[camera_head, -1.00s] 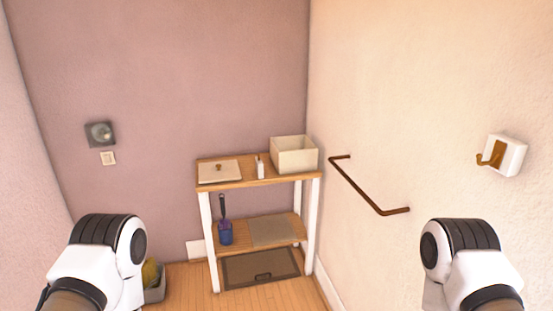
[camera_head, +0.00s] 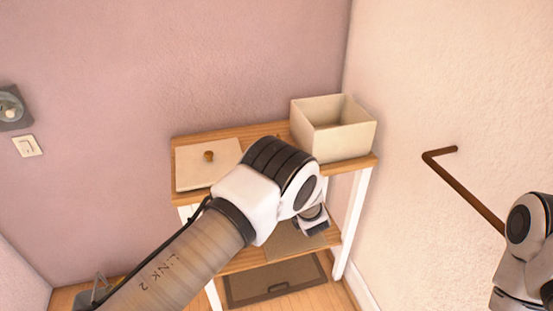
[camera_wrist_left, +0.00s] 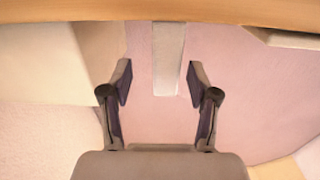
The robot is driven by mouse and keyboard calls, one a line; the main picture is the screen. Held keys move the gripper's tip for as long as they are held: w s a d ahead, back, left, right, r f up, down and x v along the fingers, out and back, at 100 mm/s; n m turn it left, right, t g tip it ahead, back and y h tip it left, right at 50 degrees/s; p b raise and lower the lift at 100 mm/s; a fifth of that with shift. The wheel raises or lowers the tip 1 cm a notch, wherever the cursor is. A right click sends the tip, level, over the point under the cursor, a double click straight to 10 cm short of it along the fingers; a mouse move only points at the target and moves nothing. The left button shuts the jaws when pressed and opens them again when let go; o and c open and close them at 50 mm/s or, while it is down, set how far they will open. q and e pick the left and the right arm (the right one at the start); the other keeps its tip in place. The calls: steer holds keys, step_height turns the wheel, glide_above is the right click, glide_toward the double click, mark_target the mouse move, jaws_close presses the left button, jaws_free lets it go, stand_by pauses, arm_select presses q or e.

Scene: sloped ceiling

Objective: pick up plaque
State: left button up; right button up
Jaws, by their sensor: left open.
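A narrow pale grey upright slab (camera_wrist_left: 168,60), which looks like the plaque, stands on the wooden shelf top (camera_wrist_left: 60,12) in the left wrist view, which is upside down. My left gripper (camera_wrist_left: 160,82) is open, with its two dark fingers apart on either side of the slab's lower picture end. I see no contact, and the depth between fingertips and slab is hard to judge. In the head view my left arm covers the slab and the left fingers. My right arm shows at the right edge, but its gripper is out of view.
A cream open box (camera_head: 333,150) stands on the right of the shelf top. A flat pale lid with a knob (camera_head: 208,178) lies on the left. A brown wall rail (camera_head: 470,195) is on the right wall. A dark mat (camera_head: 275,280) lies below.

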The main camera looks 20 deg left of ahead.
arm_select(q)
steer(key=shift+w+a+r+n+y+b, duration=0.2)
steer(key=shift+w+a+r+b, duration=0.1)
steer(key=shift+a+r+b, duration=0.15)
steer(key=shift+w+a+r+n+y+b, duration=0.1)
steer(key=shift+w+a+r+y+b, duration=0.2)
steer(key=shift+a+r, duration=0.25)
steer(key=x, duration=0.1)
steer(key=b+x, duration=0.1)
steer(key=x, duration=0.1)
steer(key=b+x, duration=0.1)
steer(key=shift+w+f, duration=0.3)
steer(key=shift+f, duration=0.05)
steer(key=shift+w+a+r, duration=0.1)
steer(key=shift+r, duration=0.2)
steer(key=shift+c, duration=0.7)
jaws_close()
arm_select(e)
steer(key=f, duration=0.3)
steer(key=shift+s+d+f, duration=0.1)
steer(key=shift+s+f, duration=0.25)
steer(key=shift+f, duration=0.05)
